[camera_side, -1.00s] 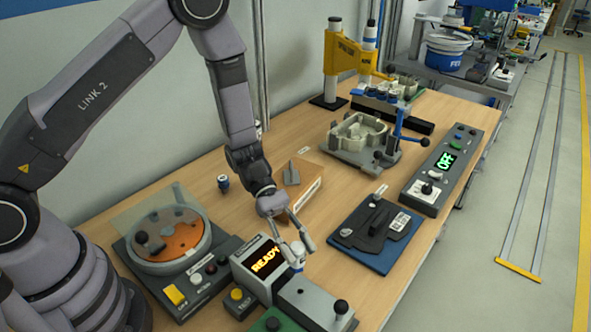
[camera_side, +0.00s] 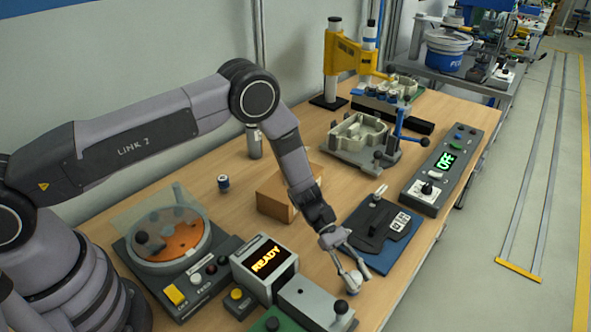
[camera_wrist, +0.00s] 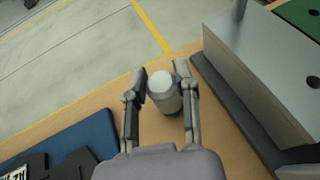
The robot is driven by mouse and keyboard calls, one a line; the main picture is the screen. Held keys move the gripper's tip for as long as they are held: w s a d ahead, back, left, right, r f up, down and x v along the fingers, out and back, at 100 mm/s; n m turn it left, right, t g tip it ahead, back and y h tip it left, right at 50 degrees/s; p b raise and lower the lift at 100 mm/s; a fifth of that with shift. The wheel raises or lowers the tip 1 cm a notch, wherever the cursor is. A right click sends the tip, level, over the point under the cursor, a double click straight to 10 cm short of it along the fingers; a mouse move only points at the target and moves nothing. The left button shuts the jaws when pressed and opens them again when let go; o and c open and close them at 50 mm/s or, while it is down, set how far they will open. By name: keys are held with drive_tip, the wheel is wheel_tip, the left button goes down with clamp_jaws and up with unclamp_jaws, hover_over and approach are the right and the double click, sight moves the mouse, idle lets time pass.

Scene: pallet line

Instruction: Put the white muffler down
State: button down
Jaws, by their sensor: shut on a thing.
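The white muffler is a small, pale cylinder with a rounded end, and it shows between the fingers in the wrist view (camera_wrist: 166,94). In the side view it is small and partly hidden by the fingers (camera_side: 354,279). My gripper (camera_side: 346,277) is shut on it near the front edge of the wooden table (camera_side: 365,305), between the grey tester and the blue plate. I cannot tell whether the muffler touches the table top.
The grey tester (camera_side: 307,303) with a READY display stands close on the left. The blue plate (camera_side: 390,258) with a black fixture lies to the right. A cardboard box (camera_side: 280,195) sits behind. Bare table shows around my gripper, with the table edge near.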

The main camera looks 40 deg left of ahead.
drive_tip(key=c, duration=0.8)
unclamp_jaws()
drive_tip(key=shift+f, duration=0.15)
drive_tip(key=shift+c, duration=0.2)
